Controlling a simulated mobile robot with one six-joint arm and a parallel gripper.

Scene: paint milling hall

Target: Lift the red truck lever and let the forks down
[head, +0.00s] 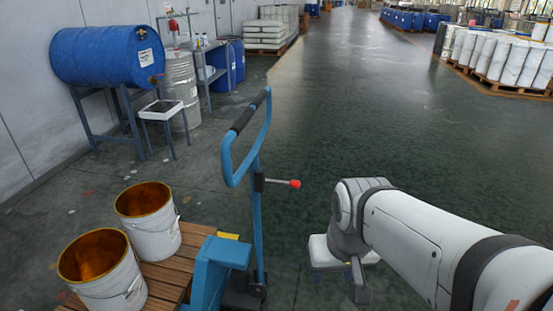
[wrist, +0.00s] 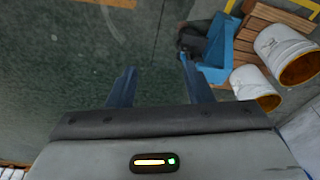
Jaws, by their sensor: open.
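The blue pallet truck (head: 222,262) stands at the lower left of the head view, with its tall looped handle (head: 264,135) upright. The red-knobbed lever (head: 285,183) sticks out to the right from the handle shaft, below the loop. My arm's end is to the right of the lever and lower in the picture, apart from it. My gripper (wrist: 160,86) is open and empty in the wrist view, its fingers spread over bare floor. The truck (wrist: 205,48) also shows there, beyond the right finger. I cannot make out the lever in the wrist view. The forks are hidden under the pallet.
Two open white pails (head: 97,275) (head: 149,222) with orange-brown insides stand on the wooden pallet (head: 165,282). A blue drum (head: 105,53) lies on a stand by the left wall. White drums (head: 490,55) on pallets stand far right. The green floor ahead is clear.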

